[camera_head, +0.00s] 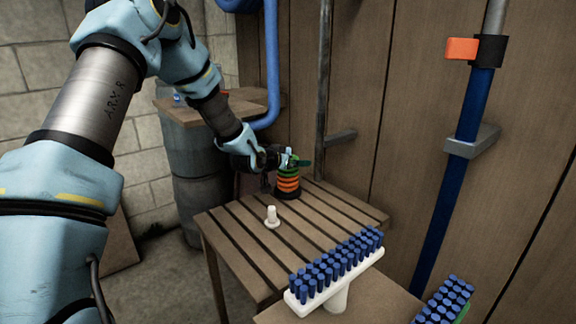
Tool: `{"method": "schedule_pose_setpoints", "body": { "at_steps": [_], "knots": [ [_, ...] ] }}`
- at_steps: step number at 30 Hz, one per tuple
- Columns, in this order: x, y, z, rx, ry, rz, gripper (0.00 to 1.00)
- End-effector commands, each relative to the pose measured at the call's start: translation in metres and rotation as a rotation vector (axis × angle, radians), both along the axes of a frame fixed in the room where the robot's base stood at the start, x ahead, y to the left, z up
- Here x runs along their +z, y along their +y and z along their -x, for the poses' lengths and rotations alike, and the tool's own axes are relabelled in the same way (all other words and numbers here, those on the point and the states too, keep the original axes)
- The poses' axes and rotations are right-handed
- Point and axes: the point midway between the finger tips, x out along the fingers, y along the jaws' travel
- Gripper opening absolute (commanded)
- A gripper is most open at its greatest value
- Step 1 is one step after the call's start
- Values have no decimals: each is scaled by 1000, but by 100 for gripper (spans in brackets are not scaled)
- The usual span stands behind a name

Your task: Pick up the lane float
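What looks like the lane float, a short ribbed stack of orange, green and black discs (288,186), stands upright on the slatted wooden table (235,237), near its back edge. My gripper (286,160) is at the top of this stack, reaching in from the upper left. Its dark wrist and fingers cover part of the green top. The fingers are small in the picture, so I cannot tell whether they touch the stack or how far apart they are.
A small white peg-like piece (272,217) stands on the slats in front. A plank wall (360,110) and a blue pole (455,175) bound the back and right.

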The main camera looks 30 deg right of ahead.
Motion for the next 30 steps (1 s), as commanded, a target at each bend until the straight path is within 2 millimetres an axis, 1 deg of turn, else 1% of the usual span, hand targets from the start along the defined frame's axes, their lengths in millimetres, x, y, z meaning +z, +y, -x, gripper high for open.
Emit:
{"method": "schedule_pose_setpoints", "body": {
  "at_steps": [1,2,21,22,23,24,28,30],
  "knots": [
    [0,0,0,0,0,0,99],
    [0,0,0,0,0,0,96],
    [0,0,0,0,0,0,24],
    [0,0,0,0,0,0,23],
    [0,0,0,0,0,0,17],
    [0,0,0,0,0,0,14],
    [2,0,0,0,-1,0,14],
    [6,0,0,-1,-3,1,14]
  ]
}}
